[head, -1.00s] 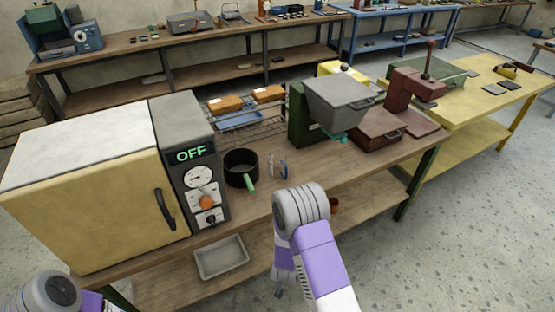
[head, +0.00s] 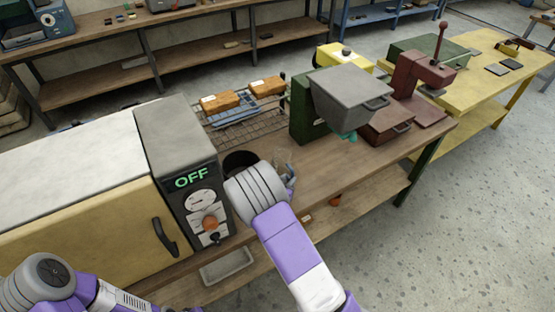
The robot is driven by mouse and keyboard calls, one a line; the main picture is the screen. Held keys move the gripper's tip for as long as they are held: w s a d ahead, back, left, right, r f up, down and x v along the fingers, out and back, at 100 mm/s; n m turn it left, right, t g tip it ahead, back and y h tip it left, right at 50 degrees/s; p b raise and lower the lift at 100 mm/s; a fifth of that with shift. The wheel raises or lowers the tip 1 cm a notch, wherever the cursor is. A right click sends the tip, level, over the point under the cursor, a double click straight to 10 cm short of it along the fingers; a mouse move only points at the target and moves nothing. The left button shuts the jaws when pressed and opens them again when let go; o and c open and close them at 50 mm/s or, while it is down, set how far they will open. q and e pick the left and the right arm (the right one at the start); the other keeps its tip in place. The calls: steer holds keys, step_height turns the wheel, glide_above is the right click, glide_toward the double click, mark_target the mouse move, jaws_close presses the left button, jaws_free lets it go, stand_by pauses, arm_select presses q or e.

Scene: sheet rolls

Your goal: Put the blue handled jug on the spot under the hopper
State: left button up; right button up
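The jug (head: 283,160), clear with a blue handle, stands on the wooden bench right of the dark pot; my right arm partly covers it. My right gripper (head: 290,186) is mostly hidden behind my wrist, close to the jug's near side. Whether its fingers are open or touch the jug cannot be told. The grey hopper (head: 350,92) sits on a green stand farther right, with a teal spout (head: 348,135) below it. The bench under the spout looks empty; no marked spot can be made out. My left arm shows at bottom left, its gripper out of view.
The dark pot (head: 238,160) is partly behind my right wrist. The oven's control panel (head: 195,195) reads OFF at left. A wire rack (head: 250,125) with orange-brown blocks (head: 220,102) stands behind. A red-brown press (head: 420,85) stands right of the hopper. Bench between jug and hopper is clear.

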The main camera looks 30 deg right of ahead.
mark_target(285, 169)
steer(key=shift+w+d+f, duration=0.1)
steer(key=shift+d+f, duration=0.05)
steer(key=shift+d, duration=0.25)
steer(key=shift+w+d+f, duration=0.1)
steer(key=shift+d+f, duration=0.05)
steer(key=shift+d, duration=0.25)
steer(key=b+x, duration=0.1)
steer(key=x, duration=0.3)
steer(key=shift+w+d+f, duration=0.15)
steer(key=shift+w+f, duration=0.15)
jaws_close()
